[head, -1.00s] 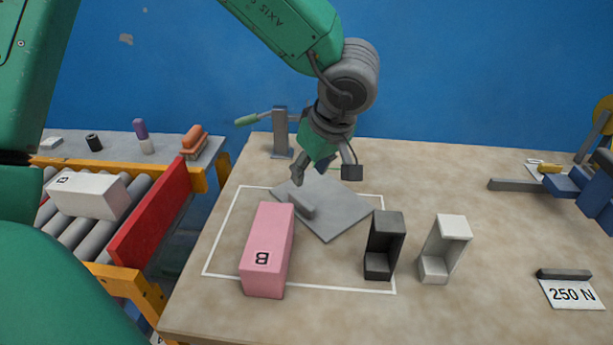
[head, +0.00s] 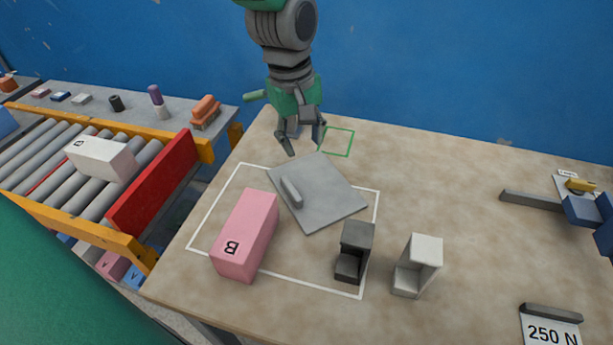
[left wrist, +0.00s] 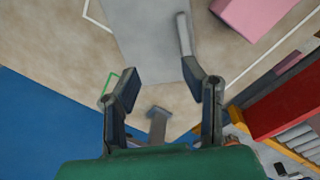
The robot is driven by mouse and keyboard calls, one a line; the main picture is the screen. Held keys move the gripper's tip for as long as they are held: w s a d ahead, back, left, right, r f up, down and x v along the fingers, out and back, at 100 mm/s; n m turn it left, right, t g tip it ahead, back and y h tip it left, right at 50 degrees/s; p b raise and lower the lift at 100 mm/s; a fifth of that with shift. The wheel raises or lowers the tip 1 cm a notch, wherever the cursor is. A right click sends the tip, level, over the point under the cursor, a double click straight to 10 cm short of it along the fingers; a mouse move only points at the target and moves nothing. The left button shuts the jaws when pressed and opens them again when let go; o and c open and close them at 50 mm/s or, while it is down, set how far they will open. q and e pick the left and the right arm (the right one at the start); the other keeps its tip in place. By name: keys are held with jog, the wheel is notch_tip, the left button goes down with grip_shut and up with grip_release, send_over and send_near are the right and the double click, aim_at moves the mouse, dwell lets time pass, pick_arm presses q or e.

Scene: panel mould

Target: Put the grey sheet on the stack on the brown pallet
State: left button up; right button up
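The grey sheet (head: 330,195) is a flat square plate with a raised grey bar (head: 291,192) on it. It lies on the table, partly inside a white outline, beside the pink block. My left gripper (head: 303,148) is open and empty, pointing down near the sheet's far edge in the head view. In the left wrist view, the open fingers (left wrist: 162,82) are apart, with the sheet (left wrist: 150,35) and its bar (left wrist: 184,33) ahead of them. No brown pallet or stack shows. My right gripper is not in view.
A pink block B (head: 245,235), a black bracket (head: 355,252) and a light bracket (head: 418,266) stand near the sheet. A roller conveyor (head: 70,165) with a white block (head: 100,158) is left. The table's middle right is clear.

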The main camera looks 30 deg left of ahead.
aim_at(291, 185)
pick_arm(q)
jog(key=shift+g+y, duration=0.4)
jog(key=a+f, duration=0.1)
jog(key=f, duration=0.1)
jog(key=s+a+f+b, duration=0.1)
jog(key=f, duration=0.2)
jog(key=a+f, duration=0.1)
jog(key=f, duration=0.1)
jog(key=shift+s+f, duration=0.3)
jog(key=shift+f, duration=0.3)
jog(key=shift+d+f+b, duration=0.25)
jog(key=shift+f+b, duration=0.05)
jog(key=shift+f, duration=0.15)
jog(key=f, duration=0.3)
jog(key=shift+w+d+f+b, duration=0.15)
jog(key=shift+d+f+b, duration=0.1)
jog(key=shift+f+b, duration=0.1)
jog(key=shift+a+f, duration=0.1)
jog(key=shift+f, duration=0.2)
jog(key=shift+a, duration=0.25)
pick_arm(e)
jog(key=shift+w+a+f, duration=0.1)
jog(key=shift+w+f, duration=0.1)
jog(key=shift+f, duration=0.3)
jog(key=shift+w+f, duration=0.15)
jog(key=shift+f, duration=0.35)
